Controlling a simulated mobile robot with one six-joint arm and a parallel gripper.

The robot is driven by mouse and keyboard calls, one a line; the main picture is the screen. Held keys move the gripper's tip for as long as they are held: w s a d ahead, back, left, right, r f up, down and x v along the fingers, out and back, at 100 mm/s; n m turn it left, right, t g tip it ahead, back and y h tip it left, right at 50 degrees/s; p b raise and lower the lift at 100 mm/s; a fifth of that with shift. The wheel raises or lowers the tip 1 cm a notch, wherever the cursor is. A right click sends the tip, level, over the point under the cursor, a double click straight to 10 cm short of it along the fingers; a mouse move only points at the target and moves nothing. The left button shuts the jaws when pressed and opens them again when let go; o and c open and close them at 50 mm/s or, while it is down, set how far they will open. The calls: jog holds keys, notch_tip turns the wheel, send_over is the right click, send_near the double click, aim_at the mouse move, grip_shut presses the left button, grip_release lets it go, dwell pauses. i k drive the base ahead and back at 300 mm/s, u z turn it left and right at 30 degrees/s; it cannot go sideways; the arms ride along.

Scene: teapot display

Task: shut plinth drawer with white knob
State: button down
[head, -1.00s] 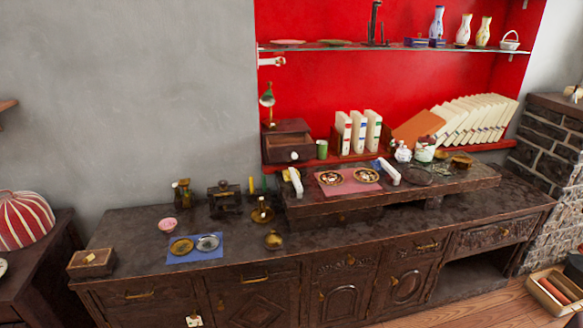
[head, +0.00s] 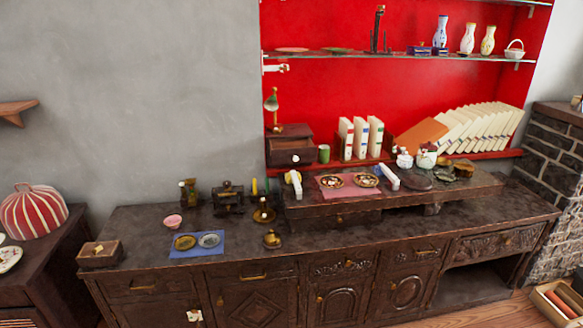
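A small dark wooden plinth (head: 291,131) stands on the red ledge at the left end of the red alcove. Its drawer (head: 284,158) sticks out at the front, and a strip of its inside shows above the front panel. A small pale knob (head: 296,158) shows on that panel. My gripper is in neither view.
White books (head: 361,138) and a green cup (head: 324,154) stand right of the plinth. Below is a raised shelf (head: 450,196) on the long dark sideboard (head: 330,240), bearing a pink mat, plates and jars. A blue mat (head: 196,254) lies at left. A striped dome (head: 33,212) stands far left.

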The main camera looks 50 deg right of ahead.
aim_at(293, 151)
jog(key=z, duration=0.1)
jog(key=i, duration=0.95)
jog(key=u, duration=0.05)
